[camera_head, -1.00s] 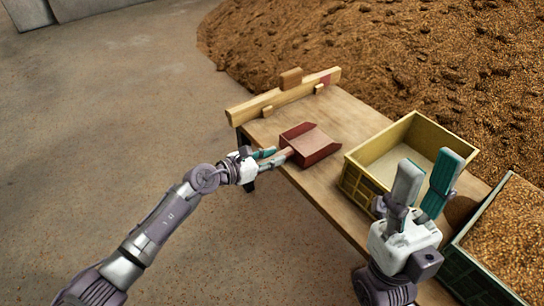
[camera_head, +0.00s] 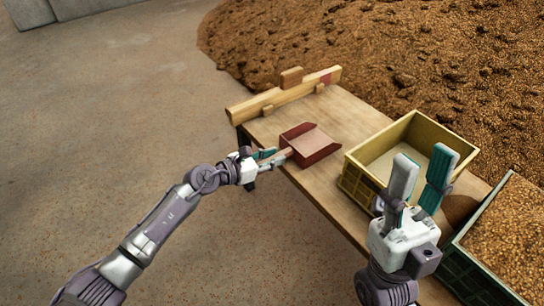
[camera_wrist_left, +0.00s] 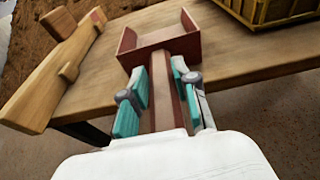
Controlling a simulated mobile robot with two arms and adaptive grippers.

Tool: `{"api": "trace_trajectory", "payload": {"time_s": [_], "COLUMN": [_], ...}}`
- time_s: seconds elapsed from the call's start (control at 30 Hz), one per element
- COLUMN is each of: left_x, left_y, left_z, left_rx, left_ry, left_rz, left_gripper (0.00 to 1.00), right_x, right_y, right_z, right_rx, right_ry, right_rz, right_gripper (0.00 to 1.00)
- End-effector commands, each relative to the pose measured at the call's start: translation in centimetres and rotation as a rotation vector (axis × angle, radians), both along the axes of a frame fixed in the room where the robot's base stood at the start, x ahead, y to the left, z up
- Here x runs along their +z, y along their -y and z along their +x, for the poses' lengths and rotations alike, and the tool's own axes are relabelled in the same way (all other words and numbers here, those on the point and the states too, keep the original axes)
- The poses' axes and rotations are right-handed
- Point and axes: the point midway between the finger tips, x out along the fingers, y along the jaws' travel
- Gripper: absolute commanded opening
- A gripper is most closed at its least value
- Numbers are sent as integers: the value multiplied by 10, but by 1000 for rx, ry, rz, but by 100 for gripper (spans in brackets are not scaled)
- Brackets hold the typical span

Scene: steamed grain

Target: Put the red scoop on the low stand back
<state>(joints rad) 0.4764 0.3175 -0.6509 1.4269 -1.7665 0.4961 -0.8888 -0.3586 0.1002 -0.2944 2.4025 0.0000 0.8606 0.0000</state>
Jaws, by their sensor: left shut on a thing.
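The red scoop (camera_head: 311,146) is at the near left edge of the wooden table, its open pan towards the table's middle and its handle pointing out past the edge. My left gripper (camera_head: 268,160) is shut on the scoop's handle. In the left wrist view the teal fingers of my left gripper (camera_wrist_left: 160,95) lie on both sides of the handle, and the pan of the red scoop (camera_wrist_left: 160,42) is beyond them. I cannot tell whether the pan touches the tabletop. My right gripper (camera_head: 420,180) is open and empty, in front of the yellow crate. No separate low stand is clearly identifiable.
A wooden beam with blocks (camera_head: 285,95) lies along the table's far left end. The yellow crate (camera_head: 352,178) stands on the table (camera_head: 325,188) right of the scoop. A dark green crate of grain (camera_head: 480,270) is at lower right. A grain heap (camera_head: 400,50) rises behind.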

Motion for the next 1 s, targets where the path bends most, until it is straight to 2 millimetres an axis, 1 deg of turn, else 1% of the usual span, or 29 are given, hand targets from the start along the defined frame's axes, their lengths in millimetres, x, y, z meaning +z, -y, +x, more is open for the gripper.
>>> {"api": "trace_trajectory", "payload": {"time_s": [0.1,0.13,0.27,0.3,0.57,0.67,0.77,1.0], "left_x": [-2,-1,-1,-1,-3,-2,1,14], "left_y": [0,0,0,0,-1,-4,-15,-55], "left_z": [1,1,0,0,0,-3,-10,-40], "left_rx": [1,1,1,1,0,0,2,0], "left_ry": [2,2,2,2,-1,0,0,0], "left_rz": [-1,-1,-1,-1,2,1,2,4], "left_gripper": [0,34,56,58,58,58,58,58], "right_x": [-3,-1,-1,-1,0,0,0,-1], "right_y": [0,0,0,0,-1,-1,-1,-1], "right_z": [-1,-2,-2,-2,-1,-1,-1,-1], "right_rx": [1,1,2,3,4,4,4,3], "right_ry": [7,9,10,10,15,13,12,11], "right_rz": [2,3,3,3,3,3,3,2], "right_gripper": [40,40,40,40,40,40,40,40]}}
